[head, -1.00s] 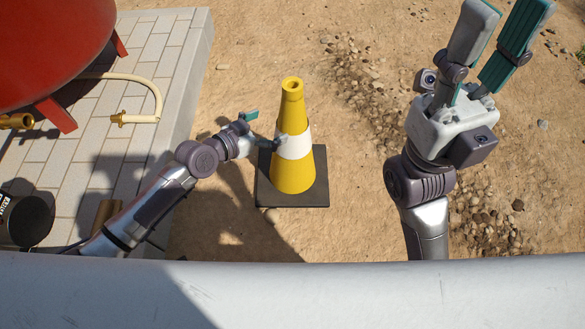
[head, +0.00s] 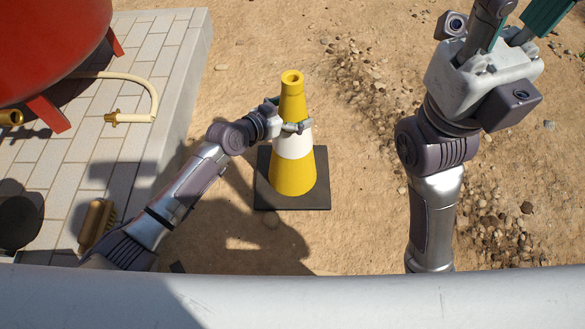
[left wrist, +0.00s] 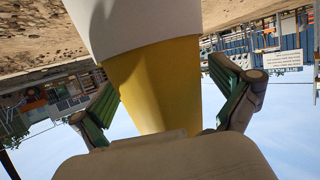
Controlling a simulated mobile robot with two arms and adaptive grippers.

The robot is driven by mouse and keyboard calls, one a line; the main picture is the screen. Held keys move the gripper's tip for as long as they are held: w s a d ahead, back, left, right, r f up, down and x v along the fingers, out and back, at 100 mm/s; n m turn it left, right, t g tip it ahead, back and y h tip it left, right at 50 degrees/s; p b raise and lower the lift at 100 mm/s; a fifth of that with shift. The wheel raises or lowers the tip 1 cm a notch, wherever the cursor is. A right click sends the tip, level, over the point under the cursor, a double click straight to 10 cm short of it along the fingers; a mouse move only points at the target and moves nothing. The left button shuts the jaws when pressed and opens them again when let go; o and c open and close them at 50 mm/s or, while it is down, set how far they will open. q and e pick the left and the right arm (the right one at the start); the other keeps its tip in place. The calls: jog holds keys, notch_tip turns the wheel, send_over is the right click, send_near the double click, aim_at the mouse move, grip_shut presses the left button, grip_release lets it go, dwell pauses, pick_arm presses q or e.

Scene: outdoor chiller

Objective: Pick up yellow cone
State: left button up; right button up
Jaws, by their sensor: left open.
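The yellow cone (head: 292,176) stands upright on its dark square base (head: 263,189) on the sandy ground in the head view. It has a white band (head: 292,146) around its middle. My left gripper (head: 297,127) is at the cone's upper part, by the top of the white band. In the left wrist view the cone (left wrist: 160,85) lies between the two green-padded fingers, with gaps on both sides, so the gripper is open around it. My right gripper (head: 516,25) is raised at the upper right, its fingertips cut off by the frame edge.
A paved slab (head: 160,60) lies on the left, with a red tank (head: 45,40), a beige hose (head: 150,88) and a wooden brush (head: 98,222). Pebbles (head: 375,85) are scattered right of the cone. Open sand surrounds the cone.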

pick_arm(q)
jog(key=c, duration=1.6)
jog(key=shift+w+r, duration=0.1)
jog(key=shift+r, duration=0.2)
jog(key=shift+c, duration=0.5)
